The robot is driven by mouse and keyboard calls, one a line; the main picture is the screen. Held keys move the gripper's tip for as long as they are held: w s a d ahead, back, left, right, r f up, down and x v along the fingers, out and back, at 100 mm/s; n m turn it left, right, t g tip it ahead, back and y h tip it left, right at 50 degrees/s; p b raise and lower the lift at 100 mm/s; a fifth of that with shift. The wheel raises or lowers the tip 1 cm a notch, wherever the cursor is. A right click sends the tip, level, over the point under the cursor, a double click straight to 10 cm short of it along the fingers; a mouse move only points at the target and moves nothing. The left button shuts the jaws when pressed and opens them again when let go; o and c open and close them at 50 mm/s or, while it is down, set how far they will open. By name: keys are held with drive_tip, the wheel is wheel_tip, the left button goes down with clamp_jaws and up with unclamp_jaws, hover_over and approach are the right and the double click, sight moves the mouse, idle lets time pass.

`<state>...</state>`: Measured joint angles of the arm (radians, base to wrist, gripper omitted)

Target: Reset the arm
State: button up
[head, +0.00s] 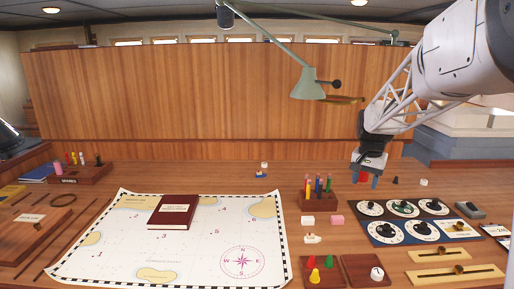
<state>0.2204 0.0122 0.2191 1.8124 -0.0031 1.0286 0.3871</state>
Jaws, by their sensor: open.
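My gripper (365,180) hangs at the right side of the wooden desk, pointing down, with its blue fingers apart. A red object (362,177) shows between or just behind the fingers; I cannot tell which. My arm reaches in from the upper right. The gripper is behind the dial panel (383,238) and to the right of the pencil holder (329,196).
A chart (115,262) with a dark red book (172,212) covers the desk's left middle. A green lamp (309,84) hangs above. Small trays (341,278) with coloured pegs, brass sliders (440,256) and small blocks (308,220) crowd the front right.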

drive_tip(key=s+a+r+n, duration=0.1)
drive_tip(key=s+a, duration=0.3)
drive_tip(key=s, duration=0.3)
drive_tip(key=s+a+r+n+t, duration=0.1)
drive_tip(key=s+a, duration=0.2)
drive_tip(key=s, duration=0.4)
drive_tip(key=s+a+r+n, duration=0.15)
drive_tip(key=s+a, duration=0.25)
drive_tip(key=s, duration=0.4)
drive_tip(key=s+a+f+n, duration=0.1)
drive_tip(key=s+a+f, duration=0.1)
drive_tip(key=s, duration=0.7)
drive_tip(key=s+a+f+n, duration=0.2)
drive_tip(key=s+f, duration=0.1)
drive_tip(key=s, duration=0.6)
drive_tip(key=shift+s+a+f+t, duration=0.2)
drive_tip(key=shift+s+f+t, duration=0.15)
drive_tip(key=shift+f+t, duration=0.05)
